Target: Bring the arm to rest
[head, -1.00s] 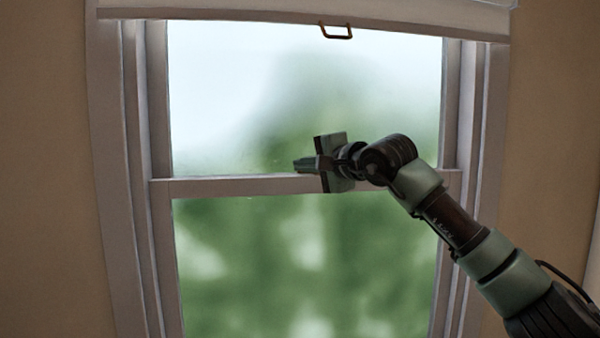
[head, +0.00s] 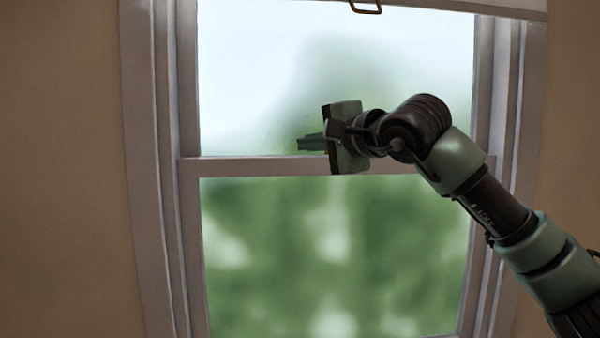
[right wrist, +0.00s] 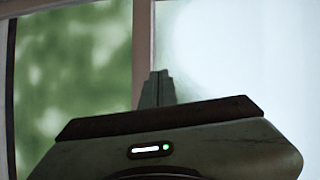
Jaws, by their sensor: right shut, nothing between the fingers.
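My right arm comes in from the lower right of the head view, bent at the wrist. My right gripper (head: 303,144) points left in front of the window, at the height of its middle rail. Its fingers are together and empty. In the right wrist view the closed fingers (right wrist: 158,82) stand up from the gripper body, with only window behind them. My left gripper is not in view.
A window (head: 340,168) with a pale frame fills the middle of the head view, with blurred greenery behind the glass. A blind with a small brown pull handle (head: 366,7) hangs at the top. Plain tan wall (head: 70,170) lies to the left. No books are in view.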

